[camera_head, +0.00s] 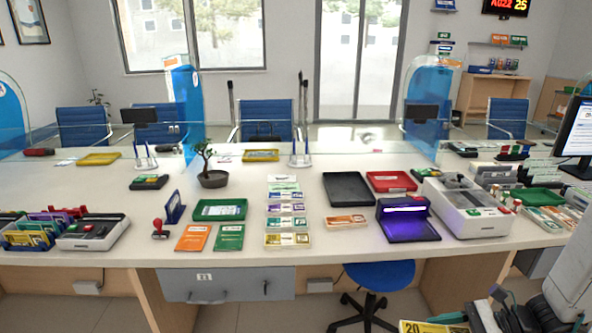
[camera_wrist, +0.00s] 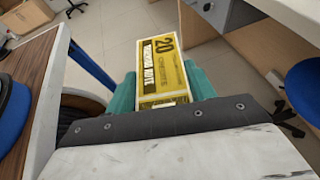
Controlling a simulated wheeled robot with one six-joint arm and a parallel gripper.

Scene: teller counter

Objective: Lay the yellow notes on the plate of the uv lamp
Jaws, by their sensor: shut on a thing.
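The yellow notes (camera_wrist: 163,70) are a banded bundle marked 20, held between the teal fingertips of my gripper (camera_wrist: 163,92) in the wrist view. In the head view the notes (camera_head: 432,327) show at the bottom edge, with my gripper (camera_head: 470,318) shut on them, in front of and below the counter edge. The uv lamp (camera_head: 403,207) is a dark blue box with a glowing violet tube, standing on the counter right of centre. Its plate (camera_head: 412,230) reaches forward, lit violet, with nothing seen lying on it.
A white counting machine (camera_head: 465,205) stands close right of the lamp. A black tray (camera_head: 348,188) and a red tray (camera_head: 391,181) lie behind it, and an orange note bundle (camera_head: 346,222) to its left. The counter edge and a blue stool (camera_head: 380,274) are below.

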